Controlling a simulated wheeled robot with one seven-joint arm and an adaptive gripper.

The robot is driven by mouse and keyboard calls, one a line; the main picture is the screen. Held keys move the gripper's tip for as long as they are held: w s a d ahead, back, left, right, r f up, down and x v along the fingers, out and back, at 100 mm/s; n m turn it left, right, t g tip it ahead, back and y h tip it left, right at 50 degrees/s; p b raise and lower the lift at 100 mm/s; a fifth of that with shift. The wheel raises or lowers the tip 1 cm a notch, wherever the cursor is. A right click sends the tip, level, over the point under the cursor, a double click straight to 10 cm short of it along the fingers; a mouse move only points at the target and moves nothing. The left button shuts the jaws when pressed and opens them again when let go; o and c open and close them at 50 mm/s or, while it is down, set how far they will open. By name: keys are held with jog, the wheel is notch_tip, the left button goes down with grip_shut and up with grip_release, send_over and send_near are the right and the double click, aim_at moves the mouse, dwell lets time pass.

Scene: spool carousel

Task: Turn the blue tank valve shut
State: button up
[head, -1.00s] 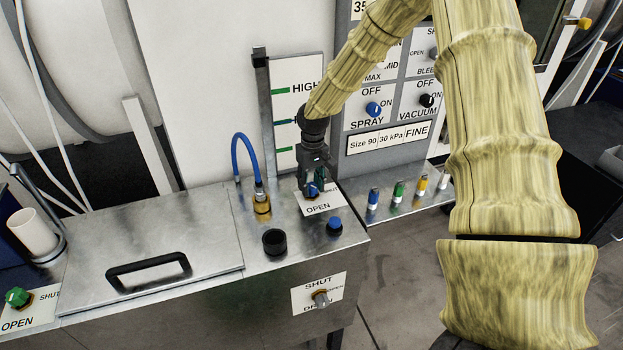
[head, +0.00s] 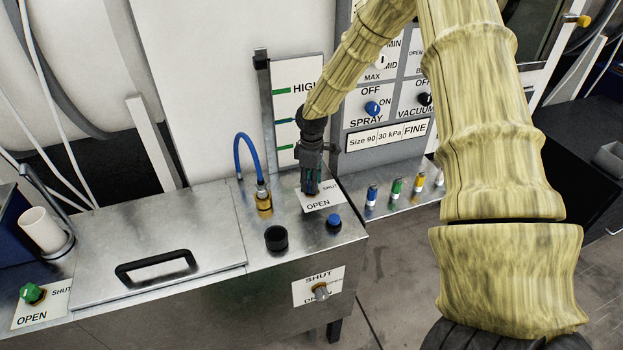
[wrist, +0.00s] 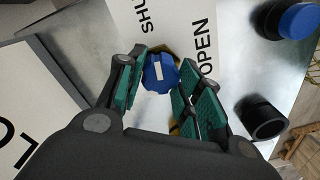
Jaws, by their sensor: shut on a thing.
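The blue tank valve (wrist: 161,73) is a blue knob with a white mark, in front of a plate (wrist: 203,40) lettered SHUT and OPEN. In the wrist view the knob sits between the green pads of my gripper (wrist: 160,84). My gripper is shut on it. In the head view my gripper (head: 311,190) points down at the same plate (head: 325,199) on the metal tank top, and it hides the knob there. The white mark's exact setting against the lettering is hard to tell.
A blue-capped knob (head: 333,221), a black round port (head: 276,238) and a brass fitting with a blue hose (head: 263,200) stand close by on the tank top. A grey valve (head: 320,292) is on the front face, and a green valve (head: 32,293) is at the far left.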

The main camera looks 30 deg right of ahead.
jog(key=shift+n, duration=0.6)
jog(key=o, duration=1.1)
jog(key=shift+d, duration=0.1)
jog(key=shift+c, duration=0.2)
notch_tip(320, 180, up, 12)
jog(key=shift+w+d, duration=0.1)
jog(key=shift+w, duration=0.05)
